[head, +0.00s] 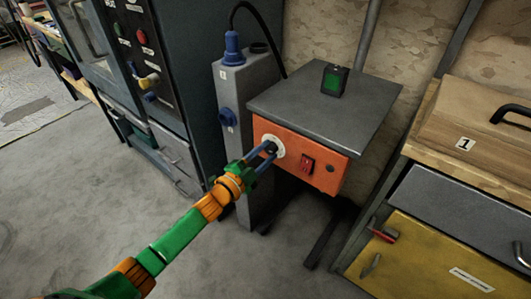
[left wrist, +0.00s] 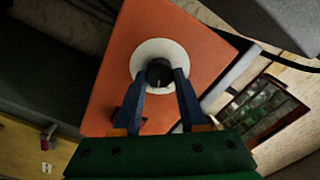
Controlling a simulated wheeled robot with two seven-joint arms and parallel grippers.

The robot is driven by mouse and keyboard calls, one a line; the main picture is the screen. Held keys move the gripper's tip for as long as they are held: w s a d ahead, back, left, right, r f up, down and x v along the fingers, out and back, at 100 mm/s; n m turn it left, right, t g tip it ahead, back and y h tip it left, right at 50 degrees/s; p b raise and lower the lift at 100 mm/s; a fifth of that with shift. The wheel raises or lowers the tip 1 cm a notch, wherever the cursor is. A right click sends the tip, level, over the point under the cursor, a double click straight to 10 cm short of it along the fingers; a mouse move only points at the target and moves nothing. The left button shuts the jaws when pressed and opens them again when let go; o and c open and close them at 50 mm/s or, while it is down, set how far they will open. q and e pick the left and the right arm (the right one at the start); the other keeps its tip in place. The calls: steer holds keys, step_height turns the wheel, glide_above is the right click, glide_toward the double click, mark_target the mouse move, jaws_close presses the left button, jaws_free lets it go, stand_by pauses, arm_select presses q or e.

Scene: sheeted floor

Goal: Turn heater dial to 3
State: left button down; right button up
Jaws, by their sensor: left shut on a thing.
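The heater is an orange-fronted box (head: 330,175) with a grey top. Its black dial (head: 271,148) sits on a white round plate (head: 279,146) at the left of the orange front. My left gripper (head: 268,150) reaches the dial, its blue fingers on either side of it. In the left wrist view the fingers (left wrist: 160,84) close on the black dial (left wrist: 159,72), in front of the white plate (left wrist: 152,50). A light pointer mark shows faintly on the dial; the scale numbers cannot be read. My right gripper is not in view.
A red switch (head: 307,164) is right of the dial. A black-and-green block (head: 334,80) stands on the heater's grey top (head: 300,105). A grey post with a blue plug (head: 233,48) stands left. A wooden bench (head: 450,130) with drawers is at the right.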

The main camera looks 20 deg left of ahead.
arm_select(q)
steer(key=m, duration=0.5)
steer(key=shift+f+b, duration=0.15)
steer(key=shift+b, duration=0.2)
steer(key=m, duration=0.5)
steer(key=shift+b, duration=0.35)
steer(key=shift+m, duration=0.3)
steer(key=shift+c, duration=2.3)
jaws_free()
steer(key=v, duration=0.7)
steer(key=shift+s, duration=0.1)
